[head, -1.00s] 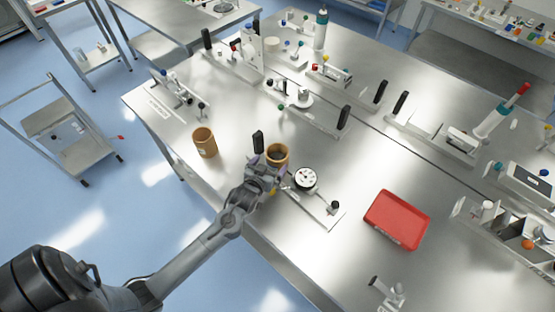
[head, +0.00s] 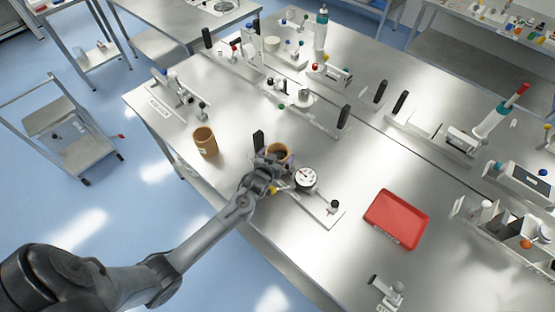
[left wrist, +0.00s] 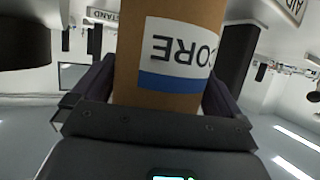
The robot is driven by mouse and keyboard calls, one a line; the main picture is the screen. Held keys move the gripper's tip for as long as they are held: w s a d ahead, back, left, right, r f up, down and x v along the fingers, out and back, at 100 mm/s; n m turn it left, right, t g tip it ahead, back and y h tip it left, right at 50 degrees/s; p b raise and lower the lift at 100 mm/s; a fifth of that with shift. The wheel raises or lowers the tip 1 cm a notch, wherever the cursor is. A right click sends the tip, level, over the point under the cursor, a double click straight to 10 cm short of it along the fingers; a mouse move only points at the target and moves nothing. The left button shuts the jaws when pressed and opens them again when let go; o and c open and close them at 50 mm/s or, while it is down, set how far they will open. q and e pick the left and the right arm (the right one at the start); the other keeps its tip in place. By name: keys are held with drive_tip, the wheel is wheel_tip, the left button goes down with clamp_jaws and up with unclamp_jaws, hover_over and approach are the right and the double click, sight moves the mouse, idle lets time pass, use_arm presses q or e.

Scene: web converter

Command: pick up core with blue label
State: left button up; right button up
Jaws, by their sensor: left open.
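A brown cardboard core (head: 279,151) stands upright on the metal bench beside a dial gauge. My left gripper (head: 270,164) is at its near side and partly hides it. In the left wrist view this core (left wrist: 170,45) fills the middle, with a white label reading CORE upside down and a blue band. The open fingers of my left gripper (left wrist: 158,90) lie on either side of it; whether they touch it is unclear. A second brown core (head: 205,142) with a small white label stands to the left; its band colour is too small to tell. My right gripper is not in view.
The round dial gauge (head: 306,179) on its plate stands just right of the core, and a black post (head: 258,140) just left. A red tray (head: 397,219) lies further right. Several fixtures line the bench's back.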

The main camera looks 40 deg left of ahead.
use_arm(q)
drive_tip(key=shift+c, duration=0.5)
drive_tip(key=c, duration=0.6)
drive_tip(key=shift+r, duration=0.15)
